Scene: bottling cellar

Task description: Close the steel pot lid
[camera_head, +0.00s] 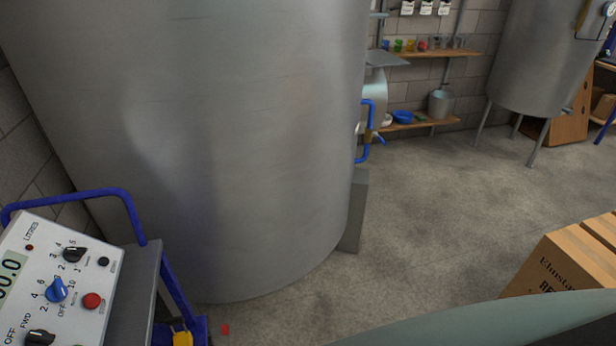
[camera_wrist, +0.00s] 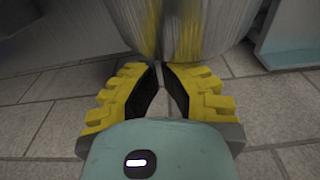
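No steel pot lid can be made out for certain in either view. In the head view a large steel tank (camera_head: 230,130) fills the left and middle; its top is cut off. A pale metal vessel (camera_head: 375,88) shows partly behind it, beneath a flat grey plate (camera_head: 387,58); I cannot tell whether that plate is a lid. In the wrist view my gripper (camera_wrist: 160,70) has yellow ridged fingers with black inner faces. Their tips nearly meet, with nothing seen between them. A curved brushed-metal surface (camera_wrist: 220,25) with yellow reflections lies beyond the tips; contact is unclear.
A control panel (camera_head: 60,275) with knobs stands at lower left by a blue rail (camera_head: 125,195). Wall shelves (camera_head: 440,55) and a legged steel tank (camera_head: 545,60) stand behind. The floor (camera_head: 430,200) between is clear.

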